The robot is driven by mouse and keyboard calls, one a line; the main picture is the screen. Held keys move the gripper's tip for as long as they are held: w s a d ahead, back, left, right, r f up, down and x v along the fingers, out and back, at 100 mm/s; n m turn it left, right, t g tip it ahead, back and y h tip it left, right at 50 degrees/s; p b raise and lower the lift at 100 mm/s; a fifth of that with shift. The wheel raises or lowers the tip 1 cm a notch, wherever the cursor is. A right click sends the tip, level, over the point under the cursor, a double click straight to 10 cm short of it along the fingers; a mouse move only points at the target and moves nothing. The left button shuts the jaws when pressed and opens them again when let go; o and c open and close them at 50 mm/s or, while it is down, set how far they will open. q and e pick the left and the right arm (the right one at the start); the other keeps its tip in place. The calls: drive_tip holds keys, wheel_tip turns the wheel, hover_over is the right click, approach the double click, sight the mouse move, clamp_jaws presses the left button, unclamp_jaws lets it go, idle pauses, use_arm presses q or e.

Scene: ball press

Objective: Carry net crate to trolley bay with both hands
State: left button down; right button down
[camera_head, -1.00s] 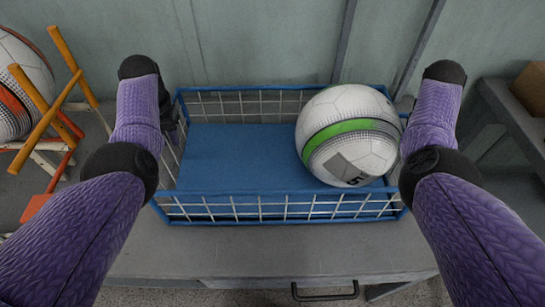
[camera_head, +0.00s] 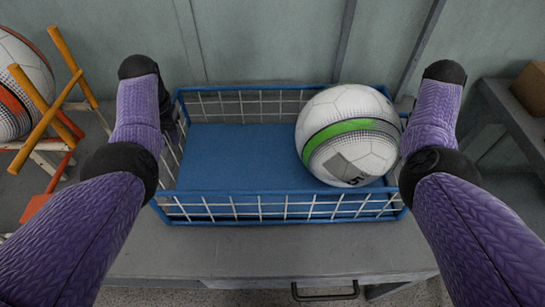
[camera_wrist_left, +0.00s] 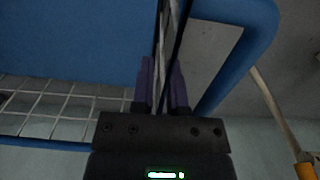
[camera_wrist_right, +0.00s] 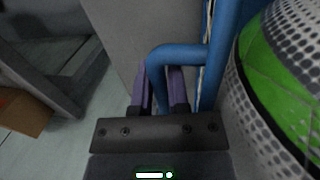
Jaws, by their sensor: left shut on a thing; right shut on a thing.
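The net crate (camera_head: 235,155) has a blue frame, white wire mesh sides and a blue floor. It sits level on a grey worktop in the middle of the head view. A white ball with a green band (camera_head: 350,135) lies in its right end. My left gripper (camera_head: 177,118) is at the crate's left end. In the right wrist view my right gripper's fingers (camera_wrist_right: 160,90) are shut at the crate's blue frame (camera_wrist_right: 190,55). The right fingers are hidden in the head view.
The grey worktop (camera_head: 270,250) has free room in front of the crate. A wall (camera_head: 260,45) stands behind. At left is a stand with orange bars (camera_head: 45,115) and another ball (camera_head: 22,85). At right a grey shelf (camera_head: 515,115) carries a cardboard box (camera_head: 532,88).

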use_arm(q)
drive_tip(key=shift+r, duration=0.15)
use_arm(e)
drive_tip(key=shift+r, duration=0.15)
